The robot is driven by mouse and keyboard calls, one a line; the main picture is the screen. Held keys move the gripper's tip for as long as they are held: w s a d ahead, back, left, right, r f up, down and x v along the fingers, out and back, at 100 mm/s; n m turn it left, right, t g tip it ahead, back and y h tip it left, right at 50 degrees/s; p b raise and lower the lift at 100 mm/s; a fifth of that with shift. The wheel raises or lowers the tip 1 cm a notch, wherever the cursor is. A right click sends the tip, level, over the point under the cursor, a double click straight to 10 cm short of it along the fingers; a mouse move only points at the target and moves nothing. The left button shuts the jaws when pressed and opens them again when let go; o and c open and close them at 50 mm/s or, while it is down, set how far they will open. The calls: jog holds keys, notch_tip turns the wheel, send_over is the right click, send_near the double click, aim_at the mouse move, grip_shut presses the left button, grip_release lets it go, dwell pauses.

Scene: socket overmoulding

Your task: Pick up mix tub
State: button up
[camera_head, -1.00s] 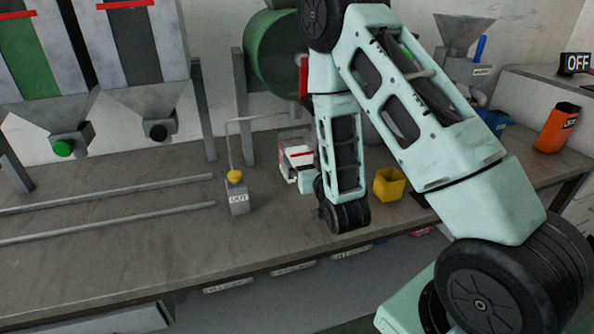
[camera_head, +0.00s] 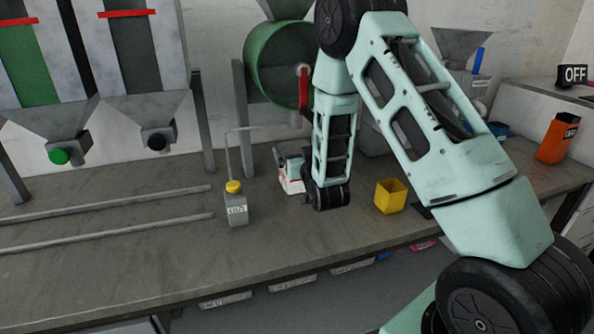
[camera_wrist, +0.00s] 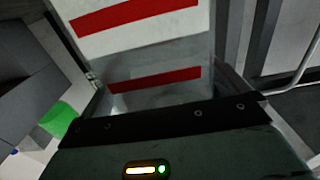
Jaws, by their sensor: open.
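A clear-walled tub with a red stripe (camera_wrist: 190,94), which looks like the mix tub, fills the middle of the wrist view just beyond the dark edge of my gripper. A pale panel with another red stripe (camera_wrist: 140,22) shows above it. In the head view my gripper (camera_head: 284,168) is low over the bench, left of my wrist and below the green drum. My wrist and forearm hide much of that spot, and the tub cannot be told apart clearly there. My gripper is open; I cannot tell whether its fingers touch the tub.
A grey OUT block with a yellow button (camera_head: 235,187) stands left of my gripper. A yellow open box (camera_head: 390,196) stands to its right. The green drum (camera_head: 275,65) is behind. Two hoppers (camera_head: 150,120) stand at left. The front of the bench (camera_head: 150,270) is bare.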

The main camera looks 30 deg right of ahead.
jog(key=shift+x, duration=0.8)
jog(key=c, duration=1.7)
jog(key=shift+c, duration=0.2)
